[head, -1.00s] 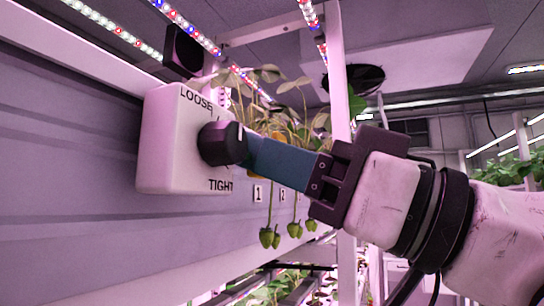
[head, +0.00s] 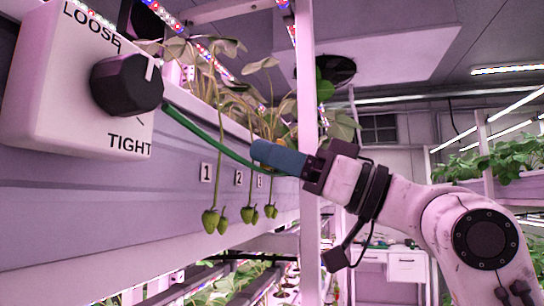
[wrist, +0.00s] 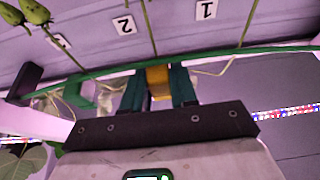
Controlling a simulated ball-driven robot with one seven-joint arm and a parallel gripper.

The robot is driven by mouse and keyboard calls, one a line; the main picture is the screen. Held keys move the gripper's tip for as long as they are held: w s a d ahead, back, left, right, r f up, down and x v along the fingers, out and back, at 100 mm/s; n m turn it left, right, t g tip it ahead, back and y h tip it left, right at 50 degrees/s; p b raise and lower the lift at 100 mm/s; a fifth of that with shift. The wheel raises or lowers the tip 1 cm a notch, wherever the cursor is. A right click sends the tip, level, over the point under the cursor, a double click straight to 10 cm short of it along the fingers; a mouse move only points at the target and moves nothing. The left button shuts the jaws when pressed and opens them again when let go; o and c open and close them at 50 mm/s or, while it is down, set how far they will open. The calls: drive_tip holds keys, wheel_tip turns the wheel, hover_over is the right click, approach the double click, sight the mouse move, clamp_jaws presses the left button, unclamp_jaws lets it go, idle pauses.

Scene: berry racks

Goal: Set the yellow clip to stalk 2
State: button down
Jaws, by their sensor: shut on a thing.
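My gripper (wrist: 158,84) is shut on the yellow clip (wrist: 158,78), which shows between its fingertips in the wrist view. Stalk 2 (wrist: 149,28) hangs beside the number 2 plate (wrist: 123,24), in line with the clip. I cannot tell whether clip and stalk touch. In the head view the number 2 plate (head: 238,178) is just below the fingers.
A white box with a black knob (head: 127,84), marked LOOSE and TIGHT, is at left. Stalk 1 (head: 215,140) hangs nearer, with green berries (head: 210,220). A pale post (head: 308,110) stands by my wrist. Leaves (wrist: 25,160) show at the wrist view's lower left.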

drive_tip(key=c, duration=1.2)
unclamp_jaws()
drive_tip(key=shift+w+d, duration=0.1)
drive_tip(key=shift+c, duration=0.2)
drive_tip(key=b+v, duration=0.3)
drive_tip(key=v, duration=0.8)
